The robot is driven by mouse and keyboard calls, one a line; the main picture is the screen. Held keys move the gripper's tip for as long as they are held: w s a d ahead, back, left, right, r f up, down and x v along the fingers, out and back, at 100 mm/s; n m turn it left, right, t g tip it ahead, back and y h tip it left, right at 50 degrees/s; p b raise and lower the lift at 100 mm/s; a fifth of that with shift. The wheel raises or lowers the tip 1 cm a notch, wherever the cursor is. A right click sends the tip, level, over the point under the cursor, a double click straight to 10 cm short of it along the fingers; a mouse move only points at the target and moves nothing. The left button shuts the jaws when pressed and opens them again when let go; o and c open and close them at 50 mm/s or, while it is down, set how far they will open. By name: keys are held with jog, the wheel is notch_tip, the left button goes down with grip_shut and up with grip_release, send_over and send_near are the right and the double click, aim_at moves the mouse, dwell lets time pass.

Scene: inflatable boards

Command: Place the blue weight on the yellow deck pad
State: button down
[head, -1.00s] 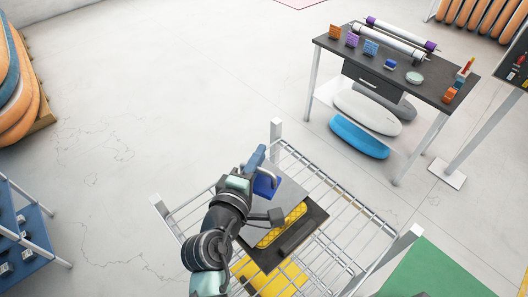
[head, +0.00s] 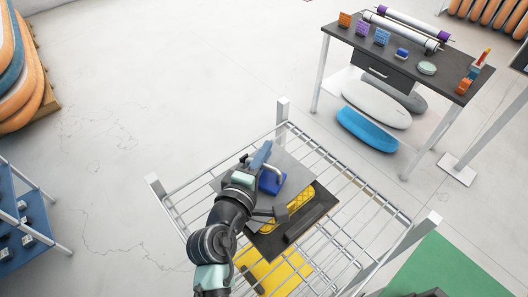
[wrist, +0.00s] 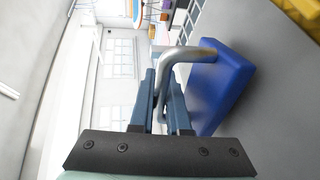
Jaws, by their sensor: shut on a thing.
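The blue weight (head: 272,183) has a bent metal handle and sits at the grey board on the wire rack. In the wrist view the blue weight (wrist: 220,85) is beside a grey surface; I cannot tell whether it touches it. My gripper (head: 262,157) is shut on the handle, which passes between its blue fingers in the wrist view (wrist: 165,100). A yellow textured pad (head: 306,207) lies in a dark tray right of the weight, partly hidden by my arm's end. A yellow corner also shows in the wrist view (wrist: 298,18).
The grey board (head: 295,172) and dark tray (head: 322,208) rest on the wire rack (head: 345,190), which has raised corner posts. A flat yellow area (head: 285,272) shows through the wires. A dark table (head: 400,62) with small items stands at the back right. Bare rack wires lie to the right.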

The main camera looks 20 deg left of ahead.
jog(key=shift+f+b, duration=0.35)
jog(key=shift+b, duration=0.1)
jog(key=c, duration=0.8)
grip_release()
jog(key=shift+s+f, duration=0.15)
jog(key=shift+f, duration=0.05)
jog(key=b+v, duration=0.4)
jog(key=v, duration=0.7)
jog(key=shift+s+a+r, duration=0.1)
jog(key=shift+s+r, duration=0.05)
jog(key=shift+s, duration=0.15)
jog(key=shift+s+r, duration=0.3)
jog(key=shift+s, duration=0.25)
